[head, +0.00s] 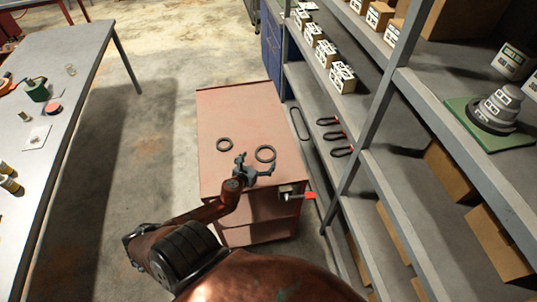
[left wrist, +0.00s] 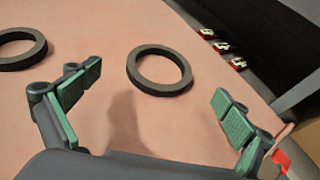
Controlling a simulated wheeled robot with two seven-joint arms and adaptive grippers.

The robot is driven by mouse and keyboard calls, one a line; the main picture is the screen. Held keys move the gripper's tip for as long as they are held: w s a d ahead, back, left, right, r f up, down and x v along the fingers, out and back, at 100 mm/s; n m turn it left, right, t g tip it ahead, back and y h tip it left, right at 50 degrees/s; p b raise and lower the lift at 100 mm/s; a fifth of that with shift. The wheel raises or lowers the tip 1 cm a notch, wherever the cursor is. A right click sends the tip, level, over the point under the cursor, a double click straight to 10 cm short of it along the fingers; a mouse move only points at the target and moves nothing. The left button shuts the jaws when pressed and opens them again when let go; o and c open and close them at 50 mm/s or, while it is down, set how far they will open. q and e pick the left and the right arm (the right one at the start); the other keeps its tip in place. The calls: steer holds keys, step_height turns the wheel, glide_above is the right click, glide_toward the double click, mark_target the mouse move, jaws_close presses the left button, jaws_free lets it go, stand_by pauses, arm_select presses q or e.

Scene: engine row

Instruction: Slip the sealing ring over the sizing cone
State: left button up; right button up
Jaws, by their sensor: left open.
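Two dark sealing rings lie flat and apart on the pink cabinet top (head: 225,108). The larger-looking ring (head: 257,154) is on the right and the other ring (head: 224,150) is on the left. My left gripper (head: 256,166) is open and empty, just on the near side of the right ring. In the left wrist view the right ring (left wrist: 158,91) lies whole beyond and between the spread fingers (left wrist: 157,88); the left ring (left wrist: 22,64) is cut by the edge. A grey stepped cone (head: 500,103) stands on a green base (head: 462,110) on the right shelf, with a dark band around its foot. My right gripper is not visible.
Grey shelving (head: 405,90) runs along the right, close to the cabinet. Its shelves hold white boxes (head: 342,78), red-and-black U-shaped parts (head: 333,136) and cardboard boxes (head: 497,240). A grey table (head: 60,60) with small items stands left, across open floor (head: 160,110).

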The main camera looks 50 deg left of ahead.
mark_target(265, 156)
arm_select(q)
steer(key=x, duration=0.3)
steer(key=shift+w, duration=0.15)
steer(key=x, duration=0.3)
steer(key=c, duration=1.1)
steer(key=shift+c, duration=0.7)
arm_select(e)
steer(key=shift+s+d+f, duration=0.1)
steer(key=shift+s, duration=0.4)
